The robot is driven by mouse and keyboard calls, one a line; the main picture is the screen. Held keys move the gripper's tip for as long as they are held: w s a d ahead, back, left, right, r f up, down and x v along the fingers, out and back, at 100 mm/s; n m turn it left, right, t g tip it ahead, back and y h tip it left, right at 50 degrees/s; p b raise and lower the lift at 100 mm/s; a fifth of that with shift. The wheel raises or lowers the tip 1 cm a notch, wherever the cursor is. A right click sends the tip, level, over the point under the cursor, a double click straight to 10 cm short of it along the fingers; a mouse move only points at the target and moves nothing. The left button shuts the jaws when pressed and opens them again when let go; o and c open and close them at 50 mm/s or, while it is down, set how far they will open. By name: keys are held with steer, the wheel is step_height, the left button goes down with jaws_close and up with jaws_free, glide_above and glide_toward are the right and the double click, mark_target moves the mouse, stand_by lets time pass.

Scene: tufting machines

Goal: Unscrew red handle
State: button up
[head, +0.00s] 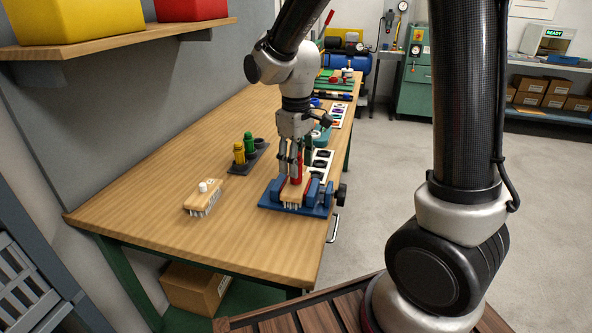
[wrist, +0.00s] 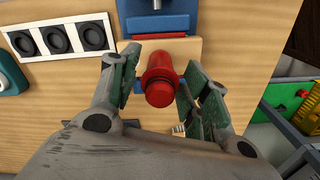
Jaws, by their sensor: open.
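The red handle (head: 297,170) stands upright on a wooden brush block (head: 294,189), which sits in a blue vise (head: 270,203). In the wrist view the red handle (wrist: 160,84) points up toward the camera, and the blue vise (wrist: 165,22) shows at the top. My gripper (head: 292,174) reaches down over the block. In the wrist view my gripper (wrist: 158,76) has its fingers apart on either side of the handle. A gap shows at the left finger; the right finger is very close, and contact cannot be told.
A dark holder (head: 257,163) carries a yellow handle (head: 239,153) and a green handle (head: 249,142). A second brush block (head: 204,197) with a white knob lies at the left. A white strip (wrist: 63,39) with dark round recesses is beside the vise. The table front (head: 190,240) is clear.

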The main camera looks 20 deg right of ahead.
steer(key=m, duration=0.6)
steer(key=shift+m, duration=0.3)
steer(key=m, duration=0.6)
steer(key=shift+m, duration=0.4)
steer(key=shift+c, duration=0.2)
